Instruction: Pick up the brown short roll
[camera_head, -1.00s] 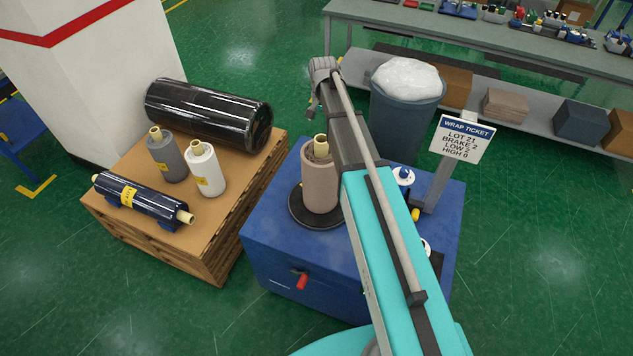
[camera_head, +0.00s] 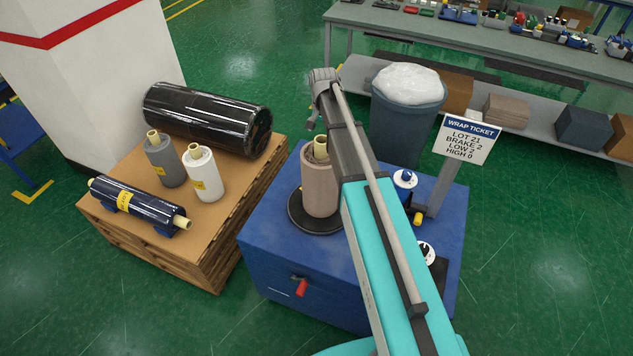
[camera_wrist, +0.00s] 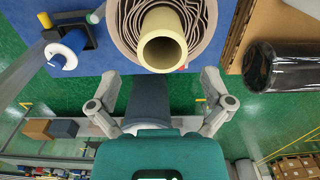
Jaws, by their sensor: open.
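The brown short roll (camera_head: 320,185) stands upright on a dark round plate (camera_head: 313,225) on the blue cabinet, its pale yellow core sticking out of the top. In the wrist view the roll's wound end (camera_wrist: 198,22) and hollow core (camera_wrist: 163,50) show close up at the top. My gripper (camera_wrist: 160,92) is open and empty, its two fingers apart on either side below the core and not touching the roll. In the head view my arm passes just right of the roll and the fingers are hard to make out.
The blue cabinet (camera_head: 280,270) carries a white dial (camera_head: 405,179) and a sign (camera_head: 466,138) on a post. A wooden pallet (camera_head: 215,225) at left holds a grey roll (camera_head: 165,162), a white roll (camera_head: 205,176), a dark blue roll and a big black roll (camera_head: 205,118). A bin (camera_head: 405,125) stands behind.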

